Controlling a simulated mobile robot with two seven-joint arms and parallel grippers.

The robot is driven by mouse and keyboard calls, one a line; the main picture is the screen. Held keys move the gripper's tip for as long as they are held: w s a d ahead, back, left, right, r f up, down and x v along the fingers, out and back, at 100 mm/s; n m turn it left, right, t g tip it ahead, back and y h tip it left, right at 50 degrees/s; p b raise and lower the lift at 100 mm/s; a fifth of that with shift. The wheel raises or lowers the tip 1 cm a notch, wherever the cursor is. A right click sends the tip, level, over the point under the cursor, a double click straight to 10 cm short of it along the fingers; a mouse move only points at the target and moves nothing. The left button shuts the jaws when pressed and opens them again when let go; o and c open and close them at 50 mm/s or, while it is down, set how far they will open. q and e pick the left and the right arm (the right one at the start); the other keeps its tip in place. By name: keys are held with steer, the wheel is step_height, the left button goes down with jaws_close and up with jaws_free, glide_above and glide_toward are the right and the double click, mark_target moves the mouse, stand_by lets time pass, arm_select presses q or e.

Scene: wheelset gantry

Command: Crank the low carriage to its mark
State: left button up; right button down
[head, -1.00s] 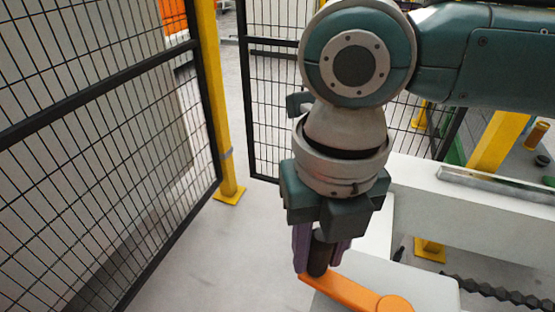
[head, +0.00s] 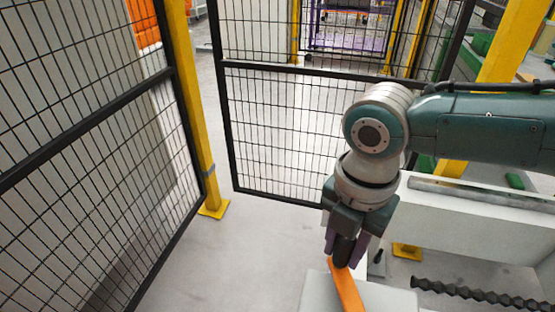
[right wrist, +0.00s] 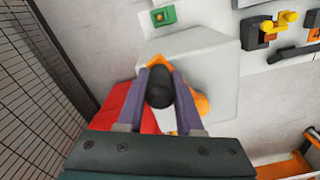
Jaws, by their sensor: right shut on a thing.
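An orange crank arm (head: 347,289) lies over a pale grey block (head: 320,292) at the bottom of the head view. Its dark upright handle (head: 343,250) is between the purple fingers of my right gripper (head: 346,252), which is shut on it from above. In the right wrist view the black handle (right wrist: 160,88) sits between the fingers, with the orange crank arm (right wrist: 201,104) partly hidden behind them. The low carriage and its mark cannot be made out. My left gripper is not in view.
Black mesh fencing (head: 290,130) with a yellow post (head: 195,120) stands at left and behind. A white beam (head: 480,222) and a dark ribbed screw (head: 480,293) run off to the right. Grey floor (head: 230,265) is clear at left.

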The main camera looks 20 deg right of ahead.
steer(key=shift+s+d+m+p, duration=0.25)
steer(key=shift+d+m+p, duration=0.2)
steer(key=shift+d+m, duration=0.3)
steer(key=shift+s+d+m+p, duration=0.3)
steer(key=shift+d+m+p, duration=0.2)
steer(key=shift+d+m, duration=0.3)
steer(key=shift+s+d+m+p, duration=0.25)
steer(key=shift+d+m+p, duration=0.3)
steer(key=shift+m, duration=0.3)
steer(key=c, duration=0.6)
jaws_free()
steer(key=shift+o, duration=0.2)
steer(key=shift+r, duration=0.1)
